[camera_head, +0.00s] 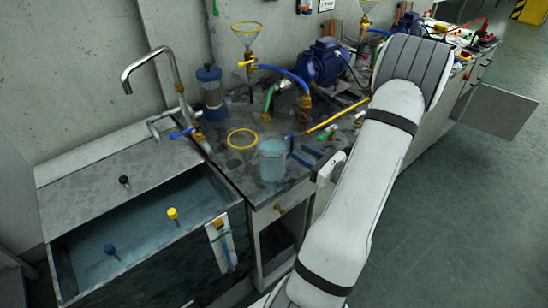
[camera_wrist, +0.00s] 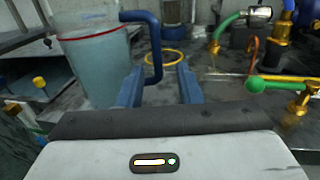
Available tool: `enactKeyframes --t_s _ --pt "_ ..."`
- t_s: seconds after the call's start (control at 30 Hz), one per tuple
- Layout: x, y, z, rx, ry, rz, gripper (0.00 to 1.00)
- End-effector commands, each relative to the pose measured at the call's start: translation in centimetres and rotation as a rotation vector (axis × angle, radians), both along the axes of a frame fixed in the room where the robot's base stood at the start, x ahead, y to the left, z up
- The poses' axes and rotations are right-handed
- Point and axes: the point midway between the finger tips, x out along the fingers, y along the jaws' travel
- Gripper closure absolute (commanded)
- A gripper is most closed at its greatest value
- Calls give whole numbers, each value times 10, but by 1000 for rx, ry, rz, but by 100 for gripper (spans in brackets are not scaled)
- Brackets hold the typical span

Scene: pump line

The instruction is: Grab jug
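The jug (camera_head: 271,160) is a translucent pale blue vessel standing upright on the grey bench top near its front edge. In the wrist view the jug (camera_wrist: 95,68) fills the upper left, with a red line near its rim. Its dark blue handle (camera_wrist: 156,45) points toward my gripper. My gripper (camera_wrist: 160,88) is open, with two blue fingers apart. In the wrist view the handle's lower part shows in the gap between the fingers, closer to the left one. I cannot tell whether a finger touches it. In the head view my gripper (camera_head: 303,154) is just right of the jug.
A yellow ring (camera_head: 242,139) lies behind the jug. A sink (camera_head: 145,235) with a tap (camera_head: 152,70) is at left. Blue pump (camera_head: 322,62), brass valves, hoses and a yellow rod (camera_head: 338,116) crowd the bench behind and right. A green-handled brass valve (camera_wrist: 285,88) is right of my gripper.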

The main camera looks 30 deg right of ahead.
Motion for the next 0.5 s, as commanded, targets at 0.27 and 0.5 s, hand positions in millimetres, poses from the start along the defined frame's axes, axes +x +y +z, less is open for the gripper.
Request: enactKeyframes --t_s 0.27,0.5 --pt "35 13 2 -2 2 1 68" --pt "43 14 1 -1 1 -3 68"
